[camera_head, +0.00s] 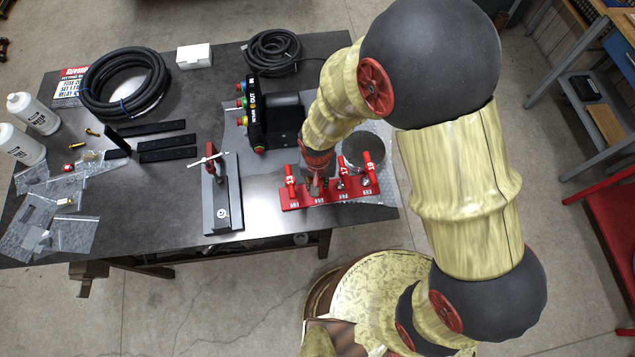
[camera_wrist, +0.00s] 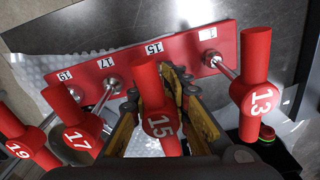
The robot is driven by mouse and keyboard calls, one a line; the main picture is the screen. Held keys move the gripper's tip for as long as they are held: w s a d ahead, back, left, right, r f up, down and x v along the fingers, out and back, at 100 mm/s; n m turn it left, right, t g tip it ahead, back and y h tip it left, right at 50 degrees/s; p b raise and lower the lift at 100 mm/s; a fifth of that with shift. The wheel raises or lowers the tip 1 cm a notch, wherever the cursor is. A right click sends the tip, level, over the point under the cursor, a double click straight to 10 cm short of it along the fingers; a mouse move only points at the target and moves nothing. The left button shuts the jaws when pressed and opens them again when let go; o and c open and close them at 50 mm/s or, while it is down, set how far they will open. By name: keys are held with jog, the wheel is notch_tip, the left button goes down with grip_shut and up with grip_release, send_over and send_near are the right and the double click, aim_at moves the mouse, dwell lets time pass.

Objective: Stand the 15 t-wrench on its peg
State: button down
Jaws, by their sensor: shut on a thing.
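The 15 t-wrench (camera_wrist: 158,108) has a red cross handle with a white 15 on its hub. My gripper (camera_wrist: 162,84) is shut on it, with yellow and dark fingers on both sides just below the handle. The handle and fingers hide its shaft and the peg by the 15 label. The red peg rack (camera_wrist: 195,48) lies below, its label 15 just beyond the handle. In the head view, my gripper (camera_head: 318,178) is over the rack (camera_head: 325,198) between 13 and 17. I cannot tell whether the wrench touches its peg.
The 13 t-wrench (camera_wrist: 257,90) stands at right; the 17 (camera_wrist: 85,135) and 19 (camera_wrist: 28,145) stand at left, close to my gripper. A grey plate with a red clamp (camera_head: 222,205) lies left of the rack. A black box (camera_head: 270,120) stands behind.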

jog(key=c, duration=1.6)
grip_release()
jog(key=shift+c, duration=0.2)
jog(key=shift+o, duration=0.3)
jog(key=shift+r+p, duration=2.4)
jog(key=shift+r, duration=1.15)
jog(key=shift+s+f, duration=0.1)
jog(key=shift+s, duration=0.05)
